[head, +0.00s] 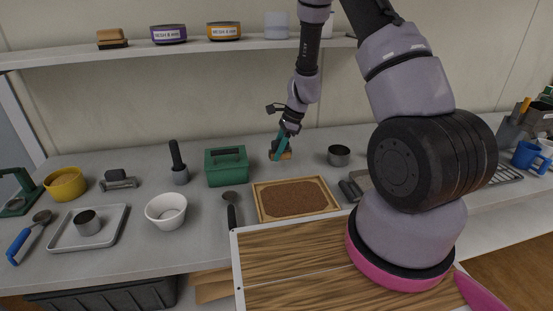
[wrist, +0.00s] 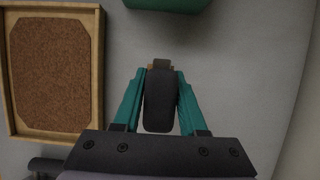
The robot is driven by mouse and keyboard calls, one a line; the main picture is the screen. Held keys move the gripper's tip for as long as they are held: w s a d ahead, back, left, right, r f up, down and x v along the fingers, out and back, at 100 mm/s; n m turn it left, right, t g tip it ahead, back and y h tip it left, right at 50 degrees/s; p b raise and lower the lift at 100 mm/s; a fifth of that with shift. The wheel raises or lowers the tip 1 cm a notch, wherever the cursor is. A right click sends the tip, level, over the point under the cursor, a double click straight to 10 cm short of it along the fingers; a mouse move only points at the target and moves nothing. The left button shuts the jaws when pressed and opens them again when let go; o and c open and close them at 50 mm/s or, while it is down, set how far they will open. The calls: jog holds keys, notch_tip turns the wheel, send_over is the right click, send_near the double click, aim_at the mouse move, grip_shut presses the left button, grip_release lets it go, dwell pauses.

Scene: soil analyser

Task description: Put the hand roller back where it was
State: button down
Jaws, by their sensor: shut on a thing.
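My gripper (head: 279,146), with teal fingers, is over the back of the counter, between the green box and a small metal cup. It is shut on the hand roller, whose light wooden part (head: 286,156) shows below the fingers. In the wrist view, the roller's dark rounded part (wrist: 159,100) lies between the two fingers (wrist: 160,95), with a bit of wood at its far end. The roller is low over the counter; I cannot tell whether it touches the surface.
The green box (head: 227,167) stands left of my gripper and a framed soil tray (head: 327,207) lies in front. The metal cup (head: 339,155) is to the right. Bare counter surrounds the roller.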

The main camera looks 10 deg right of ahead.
aim_at(290, 147)
jog(key=shift+w, duration=0.4)
jog(key=shift+f, duration=1.75)
jog(key=shift+f, duration=0.1)
jog(key=shift+c, duration=2.3)
grip_release()
jog(key=v, duration=1.2)
jog(key=shift+s, duration=0.1)
